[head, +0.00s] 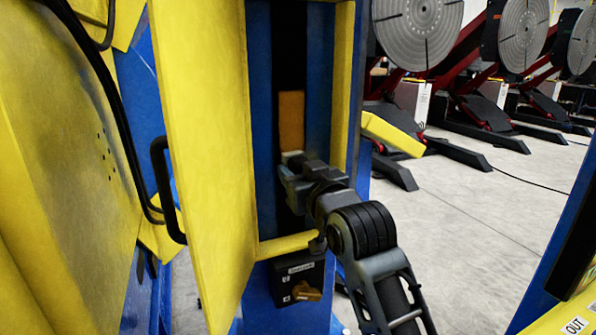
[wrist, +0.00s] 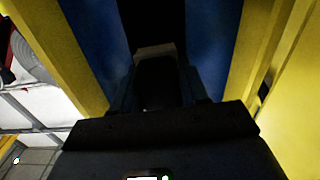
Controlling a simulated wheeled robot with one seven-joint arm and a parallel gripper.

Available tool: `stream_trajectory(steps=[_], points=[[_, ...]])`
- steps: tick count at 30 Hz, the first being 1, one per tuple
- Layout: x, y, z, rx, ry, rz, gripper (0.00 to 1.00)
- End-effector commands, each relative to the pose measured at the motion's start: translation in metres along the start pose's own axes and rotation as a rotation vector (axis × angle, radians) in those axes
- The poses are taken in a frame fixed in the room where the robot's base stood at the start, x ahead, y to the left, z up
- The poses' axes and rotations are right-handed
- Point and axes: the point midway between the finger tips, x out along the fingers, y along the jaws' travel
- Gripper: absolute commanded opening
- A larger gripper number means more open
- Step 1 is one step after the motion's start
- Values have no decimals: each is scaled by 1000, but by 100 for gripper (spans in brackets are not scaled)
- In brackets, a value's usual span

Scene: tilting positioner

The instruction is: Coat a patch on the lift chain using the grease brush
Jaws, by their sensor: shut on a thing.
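The lift chain (head: 289,45) shows as a dark vertical strip inside the blue column, behind an open yellow door. An orange-brown patch (head: 291,118) lies on it just above my gripper. My gripper (head: 293,166) is inside the opening, shut on the grease brush (wrist: 155,82). In the wrist view the brush is a dark block between the fingers, with a pale tan end towards the dark strip, which shows there too (wrist: 150,20). A small pale tip (head: 291,156) shows in the head view. I cannot tell whether the bristles touch the chain.
The yellow door (head: 205,150) with a black handle (head: 165,190) stands open on the left. Yellow frame edges (head: 341,85) flank the opening.

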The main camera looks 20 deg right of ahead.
Motion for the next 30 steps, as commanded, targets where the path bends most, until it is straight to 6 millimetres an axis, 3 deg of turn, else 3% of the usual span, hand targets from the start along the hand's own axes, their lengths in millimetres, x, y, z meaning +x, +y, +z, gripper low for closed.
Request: stream_trajectory(steps=[5,22,30], points=[[-5,0,-1,0,1,0,15],[-55,0,-1,0,0,0,15],[-60,0,0,0,1,0,15]])
